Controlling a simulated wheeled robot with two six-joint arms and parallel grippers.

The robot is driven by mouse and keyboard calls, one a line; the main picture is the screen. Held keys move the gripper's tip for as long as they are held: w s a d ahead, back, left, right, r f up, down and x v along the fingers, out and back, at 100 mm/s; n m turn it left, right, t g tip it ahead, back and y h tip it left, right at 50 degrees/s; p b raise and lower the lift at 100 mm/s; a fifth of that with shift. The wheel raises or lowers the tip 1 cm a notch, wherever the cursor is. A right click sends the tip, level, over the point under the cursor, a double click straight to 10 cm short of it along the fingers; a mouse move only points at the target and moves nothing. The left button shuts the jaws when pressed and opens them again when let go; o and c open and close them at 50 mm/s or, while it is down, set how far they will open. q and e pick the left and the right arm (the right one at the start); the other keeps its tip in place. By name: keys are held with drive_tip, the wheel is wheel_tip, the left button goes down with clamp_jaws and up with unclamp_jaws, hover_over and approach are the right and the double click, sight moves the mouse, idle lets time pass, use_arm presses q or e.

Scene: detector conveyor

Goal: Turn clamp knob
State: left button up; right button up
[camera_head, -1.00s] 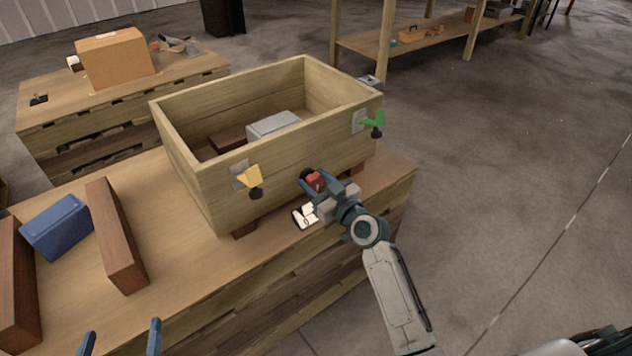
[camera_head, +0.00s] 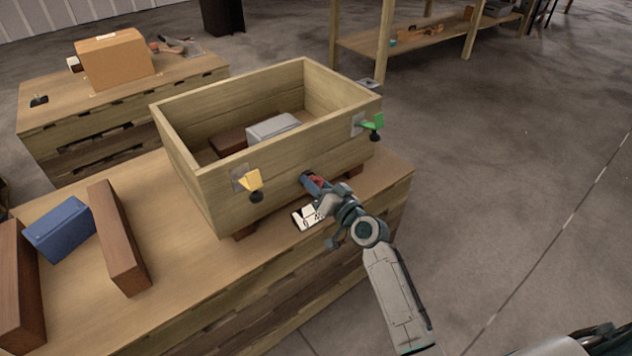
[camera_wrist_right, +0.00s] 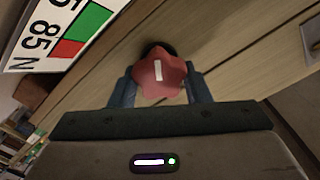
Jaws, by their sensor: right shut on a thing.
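A red star-shaped knob (camera_wrist_right: 158,76) with a white stripe sits at the front side of the wooden box (camera_head: 215,202). In the right wrist view, the fingers of my right gripper (camera_wrist_right: 160,92) are on both sides of the knob and shut on it. In the head view, my right gripper (camera_head: 311,182) is at the box's front wall and mostly covers the red knob (camera_head: 318,181). A yellow clamp (camera_head: 250,180) and a green clamp (camera_head: 373,122) are fixed on the same wall, left and right of it. My left gripper is out of view.
A printed card (camera_head: 304,218) lies on the table below my right gripper; a label reading 85 N (camera_wrist_right: 65,35) shows up close. Grey and brown blocks are in the box. A blue block (camera_head: 60,229) and brown bars (camera_head: 118,235) lie left.

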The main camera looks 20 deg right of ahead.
drive_tip(key=shift+m, duration=1)
drive_tip(key=m+p, duration=0.1)
drive_tip(key=m, duration=0.2)
drive_tip(key=shift+d+f+m+p, duration=0.1)
drive_tip(key=shift+m+p, duration=0.2)
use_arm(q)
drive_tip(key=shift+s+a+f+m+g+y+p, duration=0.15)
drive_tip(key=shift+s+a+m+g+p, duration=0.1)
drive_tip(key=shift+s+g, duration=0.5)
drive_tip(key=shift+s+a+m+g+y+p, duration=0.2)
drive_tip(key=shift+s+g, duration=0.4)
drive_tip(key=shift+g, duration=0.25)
use_arm(e)
drive_tip(key=shift+f+m, duration=0.1)
drive_tip(key=shift+m, duration=1.5)
drive_tip(key=o, duration=1)
